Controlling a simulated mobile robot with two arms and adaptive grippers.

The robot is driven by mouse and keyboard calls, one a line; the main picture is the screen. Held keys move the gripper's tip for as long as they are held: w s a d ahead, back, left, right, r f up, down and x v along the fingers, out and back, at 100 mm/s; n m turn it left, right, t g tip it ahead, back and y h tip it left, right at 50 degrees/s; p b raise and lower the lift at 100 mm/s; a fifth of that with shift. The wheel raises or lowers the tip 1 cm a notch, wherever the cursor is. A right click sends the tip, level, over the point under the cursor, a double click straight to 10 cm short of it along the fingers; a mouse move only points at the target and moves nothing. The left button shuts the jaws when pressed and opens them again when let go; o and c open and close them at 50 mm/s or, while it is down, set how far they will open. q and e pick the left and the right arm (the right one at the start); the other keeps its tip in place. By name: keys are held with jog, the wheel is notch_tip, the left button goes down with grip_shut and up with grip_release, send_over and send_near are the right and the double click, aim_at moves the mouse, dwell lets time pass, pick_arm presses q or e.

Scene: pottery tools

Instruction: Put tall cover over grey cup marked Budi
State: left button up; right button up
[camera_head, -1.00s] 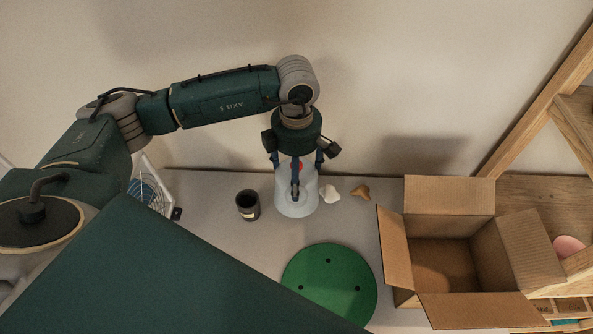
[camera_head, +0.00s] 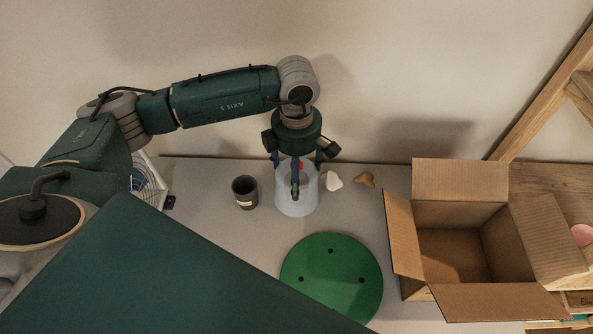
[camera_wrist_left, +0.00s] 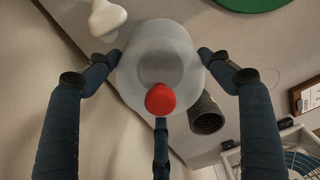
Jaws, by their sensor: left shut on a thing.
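The tall cover (camera_head: 297,200) is pale and translucent with a red knob (camera_wrist_left: 160,99) on top. My left gripper (camera_head: 298,160) is shut on it from above, its fingers around the upper part. The cover hangs roughly upright; I cannot tell whether its rim touches the table. A dark grey cup (camera_head: 245,192) with a small pale label stands upright to the left of the cover, apart from it. The label is too small to read. The cup also shows beside the cover in the left wrist view (camera_wrist_left: 207,115). My right gripper is out of view.
A white lump (camera_head: 333,181) and a brown piece (camera_head: 365,179) lie right of the cover. A green disc with holes (camera_head: 331,290) lies in front. An open cardboard box (camera_head: 460,304) stands at the right. A caged fan (camera_head: 150,180) is at the left, and the wall is behind.

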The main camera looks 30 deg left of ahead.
pick_arm(q)
jog(key=o, duration=1.2)
jog(key=shift+r, duration=0.15)
notch_tip(320, 180, up, 12)
jog(key=shift+f, duration=0.1)
jog(key=shift+s+f, duration=0.1)
